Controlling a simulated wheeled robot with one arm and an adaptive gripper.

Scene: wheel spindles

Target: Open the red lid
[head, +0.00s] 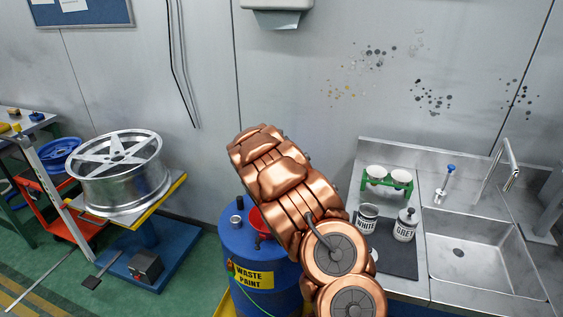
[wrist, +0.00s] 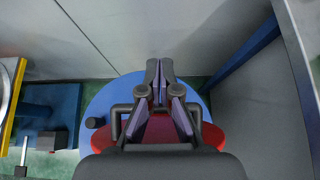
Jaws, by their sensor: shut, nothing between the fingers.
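The red lid (head: 256,219) shows as a small red patch on top of the blue waste paint barrel (head: 240,247); my copper-coloured arm covers most of it. In the wrist view the red lid (wrist: 212,136) lies beneath my gripper, its middle hidden by the fingers and the gripper body. The blue barrel top (wrist: 98,106) shows around it. My gripper (wrist: 160,66) is shut and empty, its fingertips together over the far part of the barrel top. I cannot tell whether the fingers touch the lid. In the head view the gripper is hidden behind my arm.
A metal counter with a sink (head: 470,258) stands right of the barrel, holding white and grey paint cans (head: 405,226). A silver wheel rim (head: 118,172) sits on a stand at the left. A grey wall (head: 300,90) is close behind the barrel.

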